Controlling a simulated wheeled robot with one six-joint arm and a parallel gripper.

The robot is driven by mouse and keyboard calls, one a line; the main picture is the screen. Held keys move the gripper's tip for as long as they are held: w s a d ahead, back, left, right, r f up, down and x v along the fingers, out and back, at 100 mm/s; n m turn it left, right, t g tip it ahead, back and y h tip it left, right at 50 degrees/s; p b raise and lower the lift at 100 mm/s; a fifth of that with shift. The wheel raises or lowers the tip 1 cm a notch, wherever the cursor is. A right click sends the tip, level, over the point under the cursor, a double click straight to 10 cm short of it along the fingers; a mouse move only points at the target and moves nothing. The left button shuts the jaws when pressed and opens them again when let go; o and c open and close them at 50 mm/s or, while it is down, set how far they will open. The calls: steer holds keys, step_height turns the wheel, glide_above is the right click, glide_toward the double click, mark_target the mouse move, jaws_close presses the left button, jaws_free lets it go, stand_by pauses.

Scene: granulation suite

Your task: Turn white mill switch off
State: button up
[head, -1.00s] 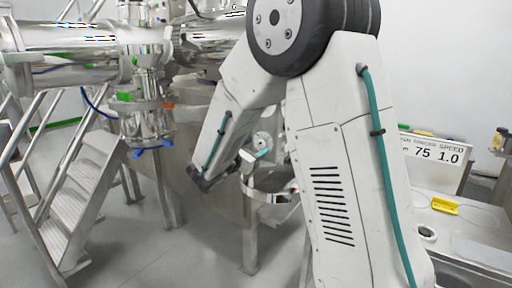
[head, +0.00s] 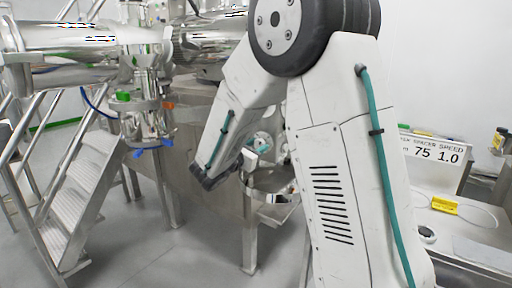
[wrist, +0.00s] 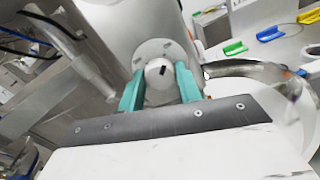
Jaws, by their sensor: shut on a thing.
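The white mill switch (wrist: 160,76) is a round pale knob with a short black mark, mounted on a grey disc on a cylindrical metal housing. In the wrist view my gripper (wrist: 159,84) has its two teal fingers on either side of the knob and is shut on it. The black mark sits tilted from the housing's axis. In the head view the teal fingertips of my gripper (head: 262,143) are at the switch, which is mostly hidden behind them.
A curved metal chute (wrist: 245,69) lies right of the switch in the wrist view. Metal steps (head: 73,205) with rails stand at the left. A bench at the right carries a yellow item (head: 444,205) and a sign (head: 436,152) reading 75 and 1.0.

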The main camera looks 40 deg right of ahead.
steer(key=n, duration=0.3)
steer(key=shift+n, duration=0.4)
steer(key=n, duration=0.4)
steer(key=shift+n, duration=0.3)
steer(key=n, duration=0.4)
steer(key=shift+w+n, duration=0.1)
steer(key=shift+n, duration=2.3)
steer(key=o, duration=1)
steer(key=shift+a, duration=0.1)
steer(key=v, duration=0.8)
